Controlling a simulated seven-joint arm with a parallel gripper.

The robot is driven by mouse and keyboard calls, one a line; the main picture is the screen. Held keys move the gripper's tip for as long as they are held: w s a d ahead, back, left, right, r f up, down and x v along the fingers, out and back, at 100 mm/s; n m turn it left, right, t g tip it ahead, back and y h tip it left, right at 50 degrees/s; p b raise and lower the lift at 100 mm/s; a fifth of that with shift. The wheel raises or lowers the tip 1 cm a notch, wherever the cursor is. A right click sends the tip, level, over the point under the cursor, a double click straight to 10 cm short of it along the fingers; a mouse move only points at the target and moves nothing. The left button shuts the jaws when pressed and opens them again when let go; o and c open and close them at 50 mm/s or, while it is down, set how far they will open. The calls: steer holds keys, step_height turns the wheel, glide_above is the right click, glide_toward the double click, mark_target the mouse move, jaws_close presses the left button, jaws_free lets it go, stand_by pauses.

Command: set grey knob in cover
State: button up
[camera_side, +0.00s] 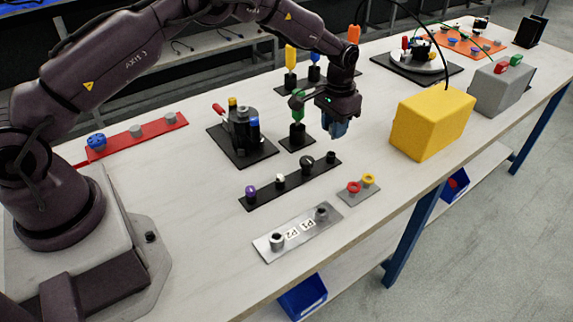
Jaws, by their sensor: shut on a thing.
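My gripper (337,129) hangs over the middle of the table, pointing down, clear of the surface. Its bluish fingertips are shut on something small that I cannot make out. A red strip (152,134) at the left carries a blue knob (96,141) and two grey knobs, one near its middle (136,131) and one at its right end (170,118). A black strip (294,185) below the gripper carries a purple knob (250,191), a white one (280,181) and two dark ones. I cannot tell which part is the cover.
A green-topped post (297,115) stands close left of the gripper, beside a black fixture (240,135). A metal plate marked P1 and P2 (297,232) lies in front. Red and yellow rings (361,186) sit near it. Yellow (432,122) and grey (500,88) boxes stand right.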

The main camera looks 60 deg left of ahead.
step_height(320, 180, up, 15)
steer(key=s+a+n, duration=0.4)
steer(key=s+a, duration=1)
steer(key=a, duration=0.3)
steer(key=shift+n, duration=0.3)
steer(key=shift+f, duration=5.6)
steer(key=shift+f, duration=0.1)
steer(key=o, duration=0.5)
steer(key=shift+c, duration=0.2)
